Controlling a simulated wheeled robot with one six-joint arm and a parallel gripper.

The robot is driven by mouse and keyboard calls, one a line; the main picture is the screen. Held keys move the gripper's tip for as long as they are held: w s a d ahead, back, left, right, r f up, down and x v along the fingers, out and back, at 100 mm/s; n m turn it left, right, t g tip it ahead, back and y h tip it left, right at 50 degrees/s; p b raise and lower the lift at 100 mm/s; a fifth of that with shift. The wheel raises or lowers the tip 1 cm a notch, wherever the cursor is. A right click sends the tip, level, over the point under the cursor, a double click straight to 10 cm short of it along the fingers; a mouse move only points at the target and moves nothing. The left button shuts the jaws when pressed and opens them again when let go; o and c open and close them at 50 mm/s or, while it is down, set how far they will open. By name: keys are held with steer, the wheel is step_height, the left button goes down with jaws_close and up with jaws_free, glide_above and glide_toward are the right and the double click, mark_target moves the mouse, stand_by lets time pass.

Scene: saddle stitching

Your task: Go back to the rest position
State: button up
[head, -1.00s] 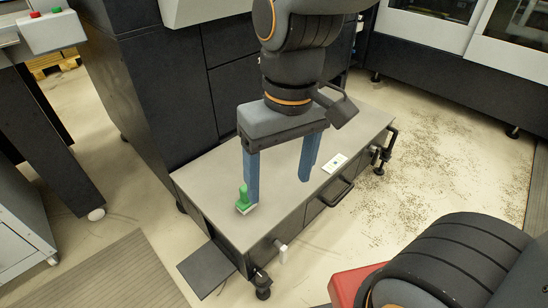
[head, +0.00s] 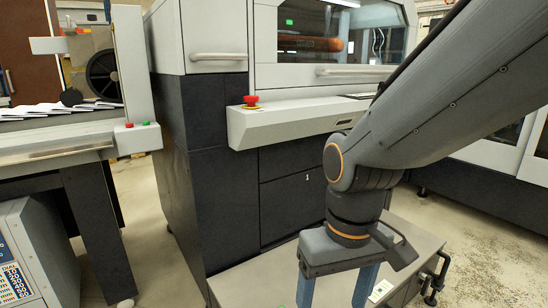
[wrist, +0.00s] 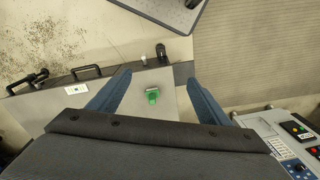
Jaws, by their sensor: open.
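My gripper (head: 336,292) hangs over the grey cabinet top in the head view, its blue fingers spread apart and their tips cut off by the lower edge. In the wrist view my gripper (wrist: 160,78) is open, with nothing between the fingers. A green stamp (wrist: 152,96) stands on the cabinet top (wrist: 172,88) in the wrist view, below the gap between the fingers and apart from them. Only a sliver of green shows at the bottom edge of the head view.
A white card (wrist: 84,89) lies on the cabinet top; it also shows in the head view (head: 380,290). A large machine with a red emergency button (head: 251,101) stands behind the cabinet. A control panel (wrist: 290,140) is at the lower right of the wrist view.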

steer(key=d+r+m+p, duration=0.3)
steer(key=d+r+p, duration=0.6)
steer(key=p, duration=0.8)
steer(key=shift+s+d+r+h, duration=0.3)
steer(key=shift+s+r, duration=0.1)
steer(key=shift+r, duration=0.7)
